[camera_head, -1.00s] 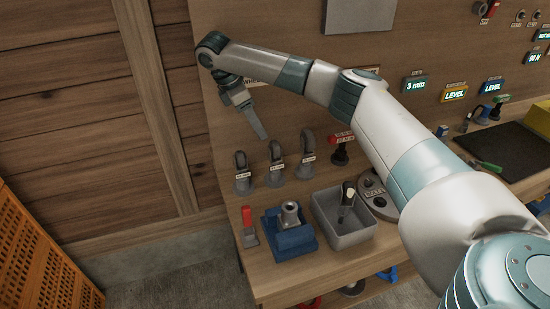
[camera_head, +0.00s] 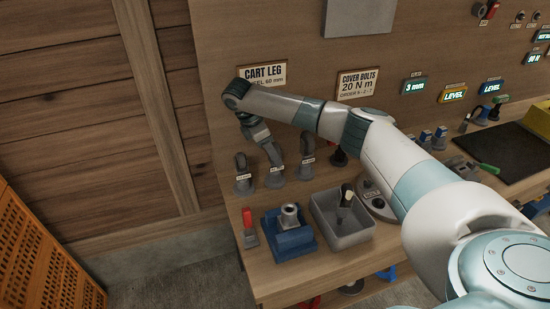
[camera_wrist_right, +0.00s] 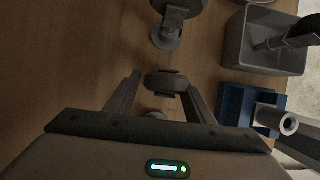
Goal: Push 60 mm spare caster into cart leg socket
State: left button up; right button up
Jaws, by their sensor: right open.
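Three grey casters stand in a row on the bench: the left caster (camera_head: 243,174), the middle caster (camera_head: 275,174) and the right caster (camera_head: 306,160). Their small labels are too small to read. My right gripper (camera_head: 271,152) points down at the middle caster. In the right wrist view its fingers (camera_wrist_right: 160,100) are open, with a caster wheel (camera_wrist_right: 166,80) between them; contact cannot be told. The cart leg socket, a grey metal tube (camera_head: 290,212), stands upright and open-topped in a blue fixture (camera_head: 291,240). It also shows in the wrist view (camera_wrist_right: 288,123). My left gripper is out of view.
A grey bin (camera_head: 345,238) with a dark-handled tool stands right of the blue fixture. A red-handled clamp (camera_head: 248,228) stands left of it. A "CART LEG" sign (camera_head: 262,76) hangs on the back panel. A dark mat (camera_head: 500,150) lies far right.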

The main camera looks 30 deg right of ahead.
aim_at(274, 171)
jog(key=shift+f, duration=0.1)
jog(key=shift+s+d+f+p, duration=0.25)
jog(key=shift+f+p, duration=0.1)
jog(key=shift+p, duration=0.25)
jog(key=x, duration=0.1)
jog(key=p+x, duration=0.1)
jog(key=x, duration=0.1)
jog(key=shift+s, duration=0.25)
jog(key=shift+d+f+p, duration=0.15)
jog(key=shift+f+p, duration=0.2)
jog(key=shift+f, duration=0.25)
grip_shut()
